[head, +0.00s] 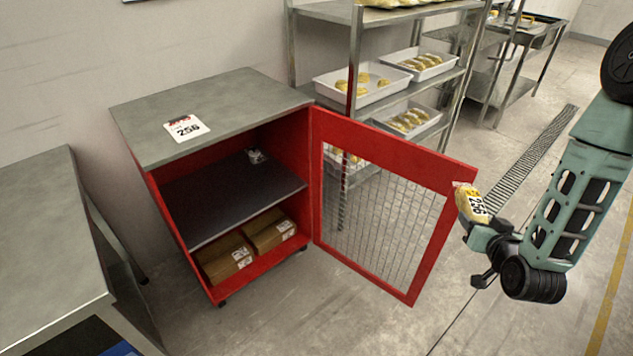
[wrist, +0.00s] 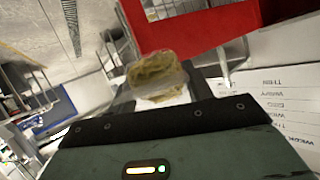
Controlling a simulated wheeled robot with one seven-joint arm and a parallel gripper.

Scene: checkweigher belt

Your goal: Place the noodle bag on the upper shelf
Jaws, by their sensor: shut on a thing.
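The noodle bag (head: 469,202) is a clear bag with yellow contents and a label reading 256. My gripper (head: 477,226) is shut on it and holds it in the air to the right of the open cabinet door. In the wrist view the bag (wrist: 157,76) shows just beyond the dark gripper edge, which hides its lower part. The upper shelf (head: 230,198) is a dark board inside the red cabinet (head: 159,202). A small pale object (head: 256,156) is at its back; the front is bare.
The red mesh door (head: 393,144) stands open between the cabinet and my gripper. Brown boxes (head: 227,262) fill the lower compartment. A card reading 256 (head: 186,127) lies on the cabinet top. A metal rack with white trays (head: 361,91) stands behind; a metal table (head: 45,240) is at left.

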